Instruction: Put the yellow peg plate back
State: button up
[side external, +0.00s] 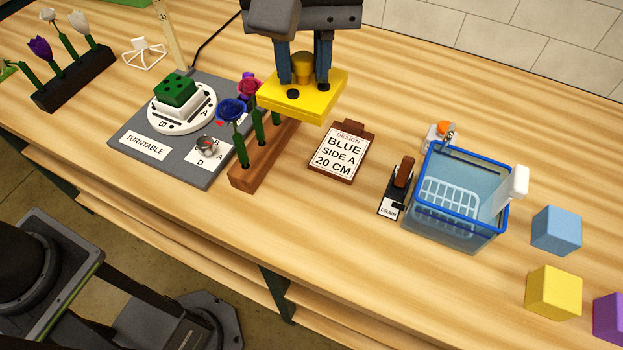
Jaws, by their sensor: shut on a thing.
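The yellow peg plate (307,97) is a flat yellow square with dark holes and a round yellow knob (303,70) on top. My gripper (304,80) is shut on the knob from above. The plate appears held in the air over the back end of the brown wooden flower rack (263,158). It partly hides that end of the rack. I cannot tell the exact gap beneath the plate.
Blue and pink flowers (231,109) stand in the rack, close left of the plate. The turntable (180,105) bears a white block with a green top. A design card (342,154), a drain lever (399,185) and a blue-rimmed water basin (459,215) stand right. Coloured cubes (554,292) lie far right.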

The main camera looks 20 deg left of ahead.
jog(key=shift+s+d, duration=0.7)
jog(key=shift+d, duration=0.1)
notch_tip(320, 180, down, 24)
jog(key=shift+w+a, duration=0.1)
jog(key=shift+f, duration=0.1)
jog(key=o, duration=0.8)
notch_tip(320, 180, up, 12)
jog(key=w, duration=0.1)
jog(key=shift+a, duration=0.35)
jog(key=shift+w, duration=0.15)
